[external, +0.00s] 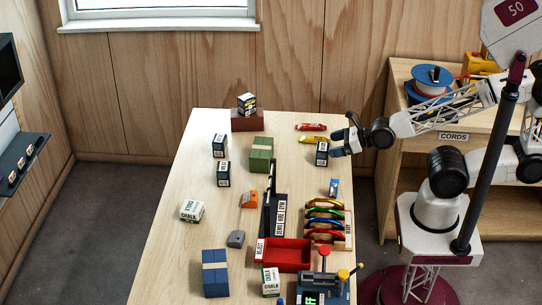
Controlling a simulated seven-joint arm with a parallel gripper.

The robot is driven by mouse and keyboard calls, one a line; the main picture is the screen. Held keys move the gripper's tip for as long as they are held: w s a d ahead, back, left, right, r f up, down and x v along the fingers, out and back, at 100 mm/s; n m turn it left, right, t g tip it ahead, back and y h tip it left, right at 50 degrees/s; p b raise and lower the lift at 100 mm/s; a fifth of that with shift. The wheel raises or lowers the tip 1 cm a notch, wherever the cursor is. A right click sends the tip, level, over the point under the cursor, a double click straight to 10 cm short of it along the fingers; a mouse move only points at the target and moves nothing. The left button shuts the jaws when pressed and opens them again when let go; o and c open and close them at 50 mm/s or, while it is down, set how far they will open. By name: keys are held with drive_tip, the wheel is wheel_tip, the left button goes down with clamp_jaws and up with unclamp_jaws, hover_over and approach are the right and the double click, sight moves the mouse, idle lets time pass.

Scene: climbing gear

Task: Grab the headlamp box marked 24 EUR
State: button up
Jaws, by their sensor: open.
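Several small dark boxes with white labels look like headlamp boxes. One box (322,153) stands at the table's right side, just left of my gripper. Two more, an upper box (219,146) and a lower box (223,174), stand on the left half of the table. Another dark box with a yellow band (247,103) sits on a brown block at the far end. The price marks are too small to read, so I cannot tell which is 24 EUR. My gripper (340,142) is open and low, close beside the right box; whether they touch is unclear.
Red and yellow packets (311,127) lie near my gripper. A green bundle (261,154), a dark upright divider (268,210), a rack of coloured carabiners (326,220) and a red tray (287,254) occupy the middle and right. The left edge is mostly clear.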

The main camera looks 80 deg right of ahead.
sight(323, 146)
drive_tip(key=shift+x, duration=2.5)
drive_tip(key=shift+a+f, duration=0.1)
drive_tip(key=shift+f, duration=0.1)
drive_tip(key=c, duration=1.1)
drive_tip(key=shift+o, duration=0.2)
drive_tip(key=shift+r, duration=0.15)
drive_tip(key=shift+r, duration=1.7)
drive_tip(key=s+r, duration=0.1)
drive_tip(key=s, duration=1.5)
drive_tip(key=shift+a+r, duration=0.2)
drive_tip(key=shift+a, duration=0.2)
